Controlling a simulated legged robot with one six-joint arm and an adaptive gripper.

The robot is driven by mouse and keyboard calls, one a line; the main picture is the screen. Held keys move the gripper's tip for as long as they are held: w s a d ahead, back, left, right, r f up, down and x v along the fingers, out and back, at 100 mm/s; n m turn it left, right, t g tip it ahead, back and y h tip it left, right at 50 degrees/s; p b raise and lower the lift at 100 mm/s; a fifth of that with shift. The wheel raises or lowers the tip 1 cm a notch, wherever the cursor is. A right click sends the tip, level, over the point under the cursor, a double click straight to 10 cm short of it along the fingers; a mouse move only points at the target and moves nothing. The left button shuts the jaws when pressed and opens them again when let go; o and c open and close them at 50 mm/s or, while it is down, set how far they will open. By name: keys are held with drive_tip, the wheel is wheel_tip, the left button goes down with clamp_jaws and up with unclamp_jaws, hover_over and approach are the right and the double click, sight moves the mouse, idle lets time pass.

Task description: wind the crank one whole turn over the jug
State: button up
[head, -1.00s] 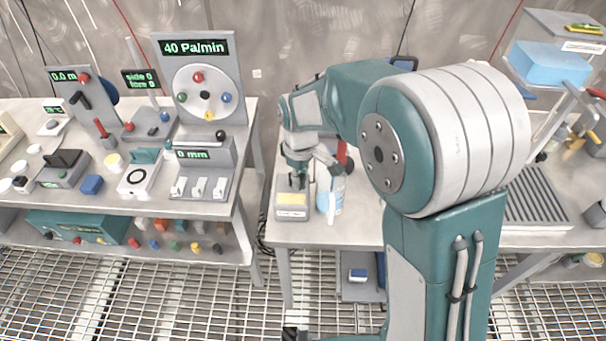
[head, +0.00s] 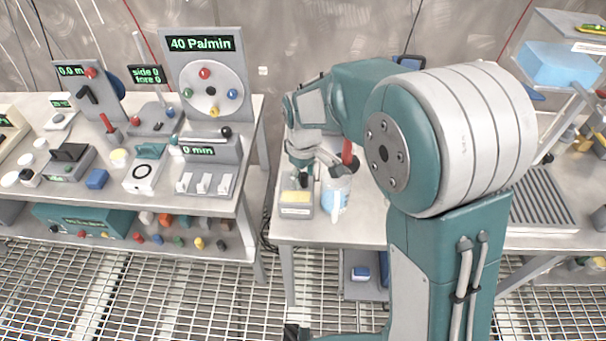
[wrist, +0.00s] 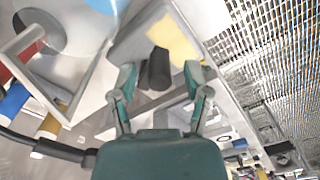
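My gripper (head: 302,180) hangs over a small grey unit with a yellow top (head: 296,197) on the middle table. In the wrist view my gripper (wrist: 160,85) is open, with one finger on each side of a black upright knob (wrist: 158,68). Gaps show between the knob and both fingers. The knob looks like the crank's handle; the crank's arm is not clear. The unit's yellow patch (wrist: 175,40) shows beyond the knob. A pale blue and white container (head: 336,195), probably the jug, stands just right of the unit. My arm hides part of the table behind it.
A blue block (head: 555,63) sits on a rack at right. A red-handled thing (head: 347,155) is close behind the container. A gap separates the two tables.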

drive_tip(key=shift+r, duration=0.2)
wheel_tip(320, 180, up, 12)
drive_tip(key=shift+f, duration=0.2)
drive_tip(key=shift+w, duration=0.1)
idle(0.3)
drive_tip(key=s+d+r+m+t, duration=0.3)
drive_tip(key=s+d+r+m, duration=0.25)
drive_tip(key=s+d, duration=0.5)
drive_tip(key=s+d+f+m+t, duration=0.1)
drive_tip(key=s+d+m, duration=0.4)
drive_tip(key=s, duration=0.5)
drive_tip(key=shift+s+d+f+t, duration=0.15)
drive_tip(key=shift+s+d+t, duration=0.05)
drive_tip(key=shift+d+t, duration=0.6)
